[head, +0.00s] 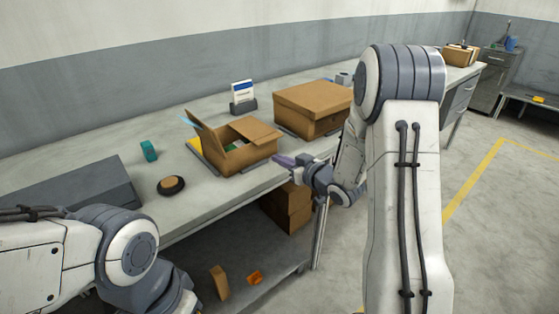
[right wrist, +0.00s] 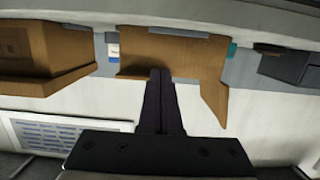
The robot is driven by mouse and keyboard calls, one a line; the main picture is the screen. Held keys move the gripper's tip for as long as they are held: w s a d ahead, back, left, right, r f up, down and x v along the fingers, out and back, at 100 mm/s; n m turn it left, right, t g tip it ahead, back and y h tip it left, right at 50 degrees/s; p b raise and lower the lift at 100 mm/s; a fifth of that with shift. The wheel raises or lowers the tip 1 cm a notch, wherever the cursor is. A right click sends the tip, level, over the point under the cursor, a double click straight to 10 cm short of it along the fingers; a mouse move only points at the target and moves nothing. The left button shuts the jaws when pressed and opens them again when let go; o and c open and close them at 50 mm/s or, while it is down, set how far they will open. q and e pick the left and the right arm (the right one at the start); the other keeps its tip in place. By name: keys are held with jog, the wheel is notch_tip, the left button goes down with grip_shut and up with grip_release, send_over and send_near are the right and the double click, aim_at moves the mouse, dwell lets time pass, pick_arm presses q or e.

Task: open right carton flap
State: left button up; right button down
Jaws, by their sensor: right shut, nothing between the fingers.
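The open-topped brown carton (head: 250,158) stands on the bench. Its left flap (head: 203,131) is raised and leans outward. Its right flap (head: 254,129) lies nearly flat over the right part of the opening, and something green and white shows inside. My right gripper (head: 279,160) is shut and empty, just off the carton's front right corner. In the right wrist view, which looks upside down, the shut fingers (right wrist: 160,74) point at the carton (right wrist: 150,60); I cannot tell whether they touch it. My left arm shows at the lower left, but its gripper is out of view.
A closed brown box (head: 313,105) stands right of the carton. A teal object (head: 149,151), a dark round item (head: 171,186) and a grey case (head: 75,188) lie to the left. A small sign (head: 242,95) stands behind. More boxes (head: 288,207) sit under the bench.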

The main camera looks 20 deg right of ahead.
jog(key=shift+w, duration=0.1)
jog(key=shift+r+x, duration=0.2)
jog(key=shift+x, duration=0.7)
jog(key=shift+r+x, duration=0.15)
jog(key=shift+x, duration=0.75)
jog(key=shift+r+x, duration=0.2)
jog(key=shift+x, duration=0.75)
jog(key=r+p, duration=0.2)
jog(key=r, duration=0.1)
jog(key=shift+d+r+p, duration=0.1)
jog(key=shift+d+p, duration=0.2)
